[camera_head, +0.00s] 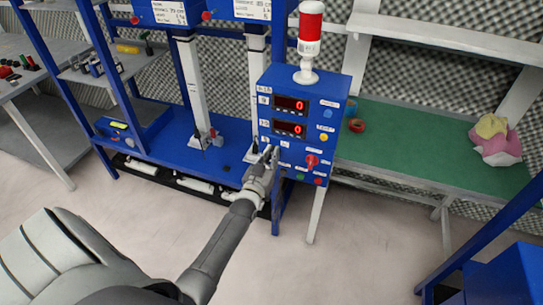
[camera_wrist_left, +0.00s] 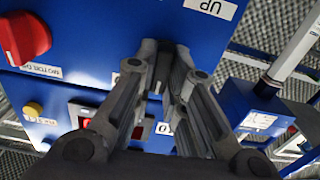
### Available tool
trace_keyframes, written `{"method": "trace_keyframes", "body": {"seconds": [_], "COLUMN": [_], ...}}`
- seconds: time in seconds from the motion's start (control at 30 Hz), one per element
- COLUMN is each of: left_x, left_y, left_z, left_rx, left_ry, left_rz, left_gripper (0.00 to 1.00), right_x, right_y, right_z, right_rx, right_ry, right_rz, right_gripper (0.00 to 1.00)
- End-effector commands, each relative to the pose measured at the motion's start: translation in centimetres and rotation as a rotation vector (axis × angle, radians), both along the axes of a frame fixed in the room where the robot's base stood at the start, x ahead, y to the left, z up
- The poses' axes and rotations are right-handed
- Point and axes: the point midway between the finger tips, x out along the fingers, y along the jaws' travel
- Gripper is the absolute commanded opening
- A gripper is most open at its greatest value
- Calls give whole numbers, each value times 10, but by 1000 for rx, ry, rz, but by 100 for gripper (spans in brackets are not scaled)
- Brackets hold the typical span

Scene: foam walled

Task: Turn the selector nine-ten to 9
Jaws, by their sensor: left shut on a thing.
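The blue control panel (camera_head: 300,105) stands ahead, with two red number displays. My left gripper (camera_head: 271,153) reaches the lower left of its front face. In the left wrist view my left gripper (camera_wrist_left: 168,65) is shut on a small dark part at the panel, which I take to be the selector nine-ten. Small white labels show beside the fingers, partly covered. A red knob (camera_head: 312,161) sits to the right of the gripper; it also shows in the wrist view (camera_wrist_left: 25,38). My right gripper is not in view.
A red and white signal lamp (camera_head: 310,35) stands on the panel. A green-topped bench (camera_head: 420,145) holds pink and yellow cloths (camera_head: 495,140). A blue frame with shelves is on the left.

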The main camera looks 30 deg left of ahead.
Motion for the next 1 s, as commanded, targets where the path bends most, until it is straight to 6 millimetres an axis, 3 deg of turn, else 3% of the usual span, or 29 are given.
{"method": "trace_keyframes", "body": {"seconds": [0.5,1.0], "left_x": [-1,-1], "left_y": [1,2], "left_z": [-1,-1], "left_rx": [-383,-491], "left_ry": [-91,-116], "left_rz": [-1,0], "left_gripper": [0,0], "right_x": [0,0], "right_y": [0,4], "right_z": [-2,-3], "right_rx": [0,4], "right_ry": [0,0], "right_rz": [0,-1], "right_gripper": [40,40]}}
